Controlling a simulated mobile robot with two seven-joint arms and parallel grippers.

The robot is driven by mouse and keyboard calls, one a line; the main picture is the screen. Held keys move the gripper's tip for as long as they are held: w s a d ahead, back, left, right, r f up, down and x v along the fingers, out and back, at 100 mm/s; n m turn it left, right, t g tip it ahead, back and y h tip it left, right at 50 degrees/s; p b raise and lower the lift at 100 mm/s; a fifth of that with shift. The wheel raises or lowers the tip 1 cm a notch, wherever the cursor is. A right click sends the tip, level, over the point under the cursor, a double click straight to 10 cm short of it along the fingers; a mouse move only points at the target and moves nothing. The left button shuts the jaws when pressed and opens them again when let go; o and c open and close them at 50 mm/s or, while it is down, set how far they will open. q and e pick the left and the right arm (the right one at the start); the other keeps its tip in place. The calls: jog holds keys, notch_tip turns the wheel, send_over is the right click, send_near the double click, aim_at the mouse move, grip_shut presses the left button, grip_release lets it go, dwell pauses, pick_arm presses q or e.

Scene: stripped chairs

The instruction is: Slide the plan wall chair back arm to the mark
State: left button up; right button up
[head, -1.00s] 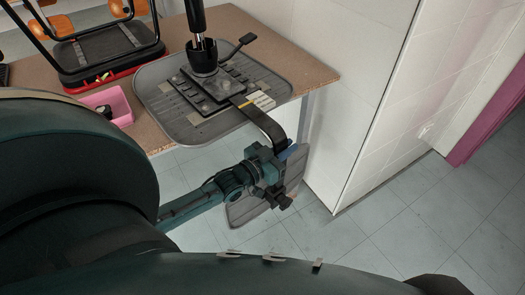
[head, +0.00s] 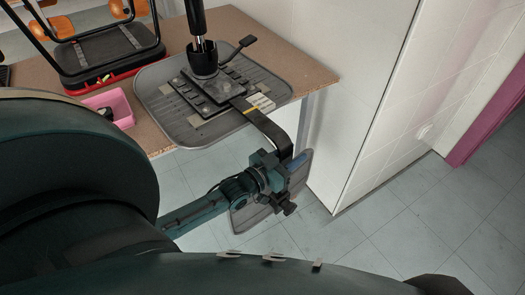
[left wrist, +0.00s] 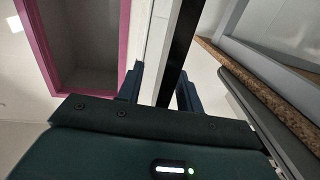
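An upturned chair lies with its grey seat (head: 165,110) on a brown table. The back arm (head: 272,130) is a flat black bar that comes out from under the mechanism plate (head: 212,88) and bends down past the table edge to a grey back panel (head: 300,170). A thin yellow line crosses the bar near the seat rim, beside a pale ribbed block (head: 261,103). My left gripper (head: 284,166) is around the hanging part of the bar, below the bend. In the left wrist view the dark bar (left wrist: 185,50) runs between its fingers (left wrist: 158,95). My right gripper is out of view.
The brown table (head: 300,65) also holds a pink bin (head: 118,105) and another black chair part (head: 105,50). A black column (head: 197,25) rises from the mechanism. A white wall (head: 350,90) stands close right of the back panel. Tiled floor (head: 430,220) is clear at right.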

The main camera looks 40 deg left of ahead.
pick_arm(q)
jog(key=shift+o, duration=1)
jog(key=shift+s, duration=0.1)
jog(key=shift+p+v, duration=0.8)
jog(key=shift+v, duration=0.55)
jog(key=p+v, duration=0.1)
jog(key=v, duration=0.2)
jog(key=shift+a, duration=0.1)
jog(key=shift+s, duration=0.1)
